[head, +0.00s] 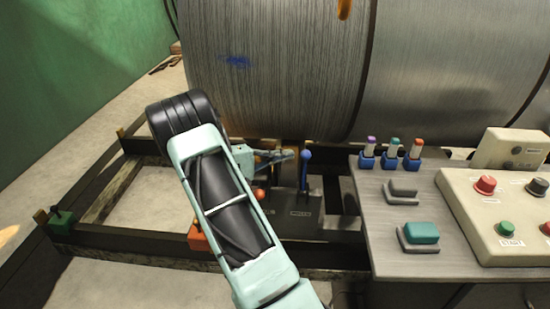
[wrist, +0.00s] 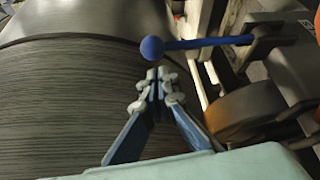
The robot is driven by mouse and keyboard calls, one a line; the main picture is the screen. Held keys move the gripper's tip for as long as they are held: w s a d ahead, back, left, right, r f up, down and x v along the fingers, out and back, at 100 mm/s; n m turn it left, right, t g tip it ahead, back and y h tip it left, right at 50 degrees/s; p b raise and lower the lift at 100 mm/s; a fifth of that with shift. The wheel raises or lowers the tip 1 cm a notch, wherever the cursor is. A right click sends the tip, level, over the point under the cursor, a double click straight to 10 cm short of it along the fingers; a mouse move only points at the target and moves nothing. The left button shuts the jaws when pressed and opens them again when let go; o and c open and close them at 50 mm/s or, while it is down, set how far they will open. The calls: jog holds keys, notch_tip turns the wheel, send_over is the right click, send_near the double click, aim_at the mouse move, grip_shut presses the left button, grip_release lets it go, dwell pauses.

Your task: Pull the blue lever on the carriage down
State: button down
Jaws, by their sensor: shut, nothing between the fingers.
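The blue lever (head: 304,170) stands upright on the dark carriage (head: 300,205) in the head view, with a round knob on top. In the wrist view the blue lever (wrist: 205,43) runs across the top, its ball knob at the left end and its base in a dark bracket at the right. My gripper (wrist: 158,74) is shut and empty, its fingertips just below the knob in the picture, with a small gap showing. In the head view my gripper (head: 288,155) is left of the lever's knob, and my arm hides part of the carriage.
A large metal cylinder (head: 275,70) fills the space behind the lever. A control desk (head: 375,215) with buttons and several small coloured levers stands at the right. An orange block (head: 200,238) and dark floor rails (head: 125,240) lie left and below.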

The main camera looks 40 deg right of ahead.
aim_at(304, 174)
jog(key=shift+x, duration=2.05)
jog(key=s+a, duration=0.1)
jog(key=s+a+b, duration=0.1)
jog(key=s, duration=0.1)
jog(key=shift+s+a, duration=0.1)
jog(key=shift+a, duration=0.3)
